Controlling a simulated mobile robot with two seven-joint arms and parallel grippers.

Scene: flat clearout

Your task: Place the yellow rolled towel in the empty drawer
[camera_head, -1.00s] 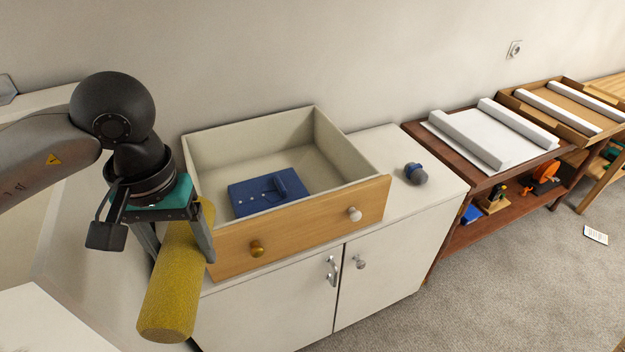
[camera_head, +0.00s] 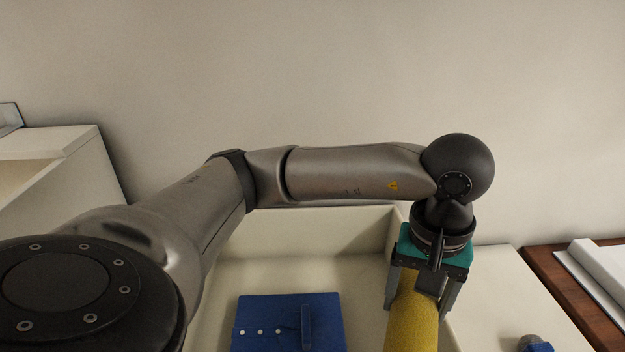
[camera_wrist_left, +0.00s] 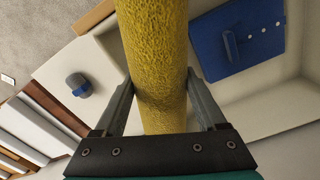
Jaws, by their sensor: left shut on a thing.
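The yellow rolled towel (camera_head: 412,322) is held in my left gripper (camera_head: 420,292), which is shut around it. In the left wrist view the towel (camera_wrist_left: 155,60) runs between the two fingers (camera_wrist_left: 165,95) and off the top edge. The pale open drawer (camera_head: 315,225) lies below, and the gripper and towel are over its right side wall in the head view. A flat blue object (camera_head: 270,325) with a raised bar and white dots lies on the drawer floor; it also shows in the left wrist view (camera_wrist_left: 235,50). The drawer front is out of the head view.
A grey and blue rounded object (camera_wrist_left: 78,85) stands on the white cabinet top beside the drawer. A brown shelf unit (camera_head: 570,285) with a white tray stands further right. A pale cabinet (camera_head: 75,165) is at the left. The wall is behind the drawer.

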